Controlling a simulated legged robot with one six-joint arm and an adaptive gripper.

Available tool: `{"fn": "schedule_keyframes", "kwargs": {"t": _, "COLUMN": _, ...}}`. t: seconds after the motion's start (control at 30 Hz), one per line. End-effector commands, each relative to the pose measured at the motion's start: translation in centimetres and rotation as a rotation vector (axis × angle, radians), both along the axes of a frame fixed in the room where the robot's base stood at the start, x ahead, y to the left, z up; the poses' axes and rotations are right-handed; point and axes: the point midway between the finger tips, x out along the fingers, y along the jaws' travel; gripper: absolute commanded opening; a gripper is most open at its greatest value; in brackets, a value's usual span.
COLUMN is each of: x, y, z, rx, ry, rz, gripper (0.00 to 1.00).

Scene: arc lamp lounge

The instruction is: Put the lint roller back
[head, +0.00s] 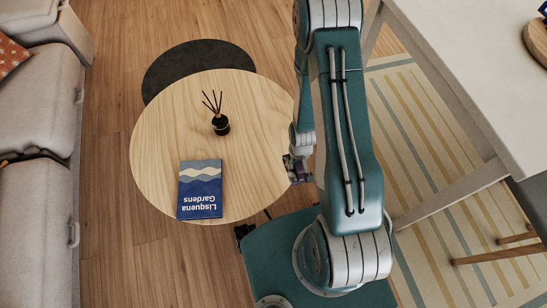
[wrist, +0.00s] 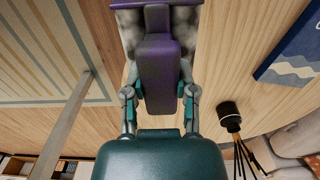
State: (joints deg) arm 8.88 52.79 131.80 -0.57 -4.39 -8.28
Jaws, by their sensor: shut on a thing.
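The lint roller (wrist: 158,72) is in my gripper (wrist: 160,92) in the wrist view. It has a purple body, with a grey, mottled part at the top edge of the picture. The gripper's two fingers close on its sides. In the head view, a small bit of purple and grey shows at my gripper (head: 298,170), by the right edge of the round wooden table (head: 265,125); my arm hides much of that area. I cannot tell the roller's height above the table.
On the round table are a black reed diffuser (head: 221,126) and a blue book (head: 200,192); its right side is bare. A sofa (head: 35,120) stands left. A pale table (head: 470,70) with a wooden round piece (head: 537,45) stands right, over a striped rug (head: 440,230).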

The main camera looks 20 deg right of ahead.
Motion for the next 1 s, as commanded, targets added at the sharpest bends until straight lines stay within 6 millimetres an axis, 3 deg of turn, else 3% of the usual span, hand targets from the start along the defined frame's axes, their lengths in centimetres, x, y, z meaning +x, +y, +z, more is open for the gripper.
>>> {"fn": "schedule_keyframes", "kwargs": {"t": 0.07, "x": -0.8, "y": -0.1, "z": -0.1, "rx": 0.0, "ry": 0.0, "rz": -0.001, "gripper": 0.0}}
{"fn": "schedule_keyframes", "kwargs": {"t": 0.13, "x": -0.3, "y": 0.1, "z": -0.4, "rx": 0.0, "ry": -0.002, "rz": 0.002, "gripper": 0.0}}
{"fn": "schedule_keyframes", "kwargs": {"t": 0.53, "x": 7.5, "y": 3.2, "z": -4.1, "rx": 0.0, "ry": -0.003, "rz": 0.005, "gripper": 0.0}}
{"fn": "schedule_keyframes", "kwargs": {"t": 0.8, "x": 10.8, "y": 4.5, "z": -8.5, "rx": 0.0, "ry": 0.0, "rz": 0.001, "gripper": 0.0}}
{"fn": "schedule_keyframes", "kwargs": {"t": 1.0, "x": 11.9, "y": 4.9, "z": -9.9, "rx": 0.0, "ry": -0.001, "rz": 0.001, "gripper": 0.0}}
